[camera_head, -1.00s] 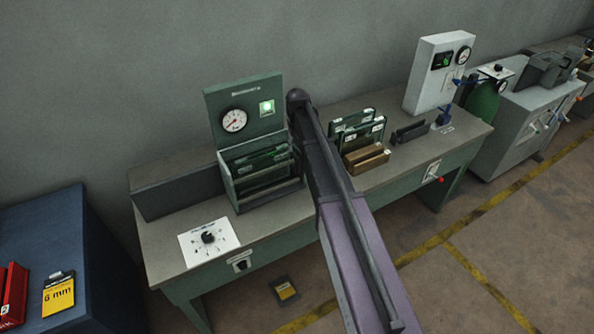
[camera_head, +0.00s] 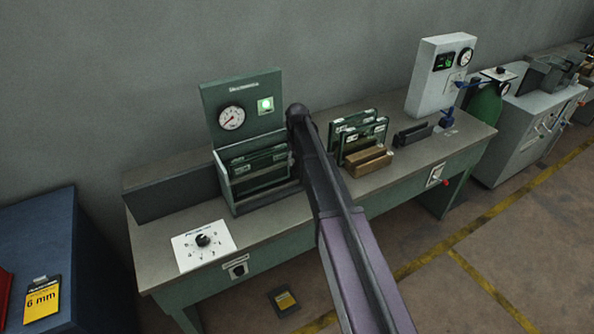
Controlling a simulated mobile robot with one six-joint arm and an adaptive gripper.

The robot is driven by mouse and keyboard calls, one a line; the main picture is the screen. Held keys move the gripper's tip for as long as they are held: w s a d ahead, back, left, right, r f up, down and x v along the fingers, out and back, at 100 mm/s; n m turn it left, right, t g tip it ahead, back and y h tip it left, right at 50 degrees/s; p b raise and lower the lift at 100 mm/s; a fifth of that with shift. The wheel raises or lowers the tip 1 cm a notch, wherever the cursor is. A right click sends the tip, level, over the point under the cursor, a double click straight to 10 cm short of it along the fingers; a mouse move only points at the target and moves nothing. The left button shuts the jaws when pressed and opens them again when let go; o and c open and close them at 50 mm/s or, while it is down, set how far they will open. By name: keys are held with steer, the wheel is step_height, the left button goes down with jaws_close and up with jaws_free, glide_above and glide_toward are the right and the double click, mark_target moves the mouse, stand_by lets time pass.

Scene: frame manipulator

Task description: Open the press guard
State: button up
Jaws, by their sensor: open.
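I cannot make out for certain which part is the press guard. A green bench unit (camera_head: 243,97) stands at the left of the bench, with a round gauge (camera_head: 231,118) and a lit green lamp (camera_head: 265,105) on its upright panel. Its open-topped front box holds dark green framed plates (camera_head: 258,162). My arm, dark and purple, reaches up from the bottom and ends in a rounded dark joint beside the unit's right edge, covering part of the bench. My gripper does not show in this view.
The bench (camera_head: 262,220) also carries a dial on a white card (camera_head: 203,242), green frames in a rack (camera_head: 358,137), a brown block (camera_head: 368,161), a dark block (camera_head: 412,133) and a white gauge box (camera_head: 440,75). A blue cabinet (camera_head: 75,240) stands left. Floor at right is clear.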

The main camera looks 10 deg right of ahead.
steer(key=shift+f+b, duration=1.05)
steer(key=shift+f, duration=0.25)
jaws_close()
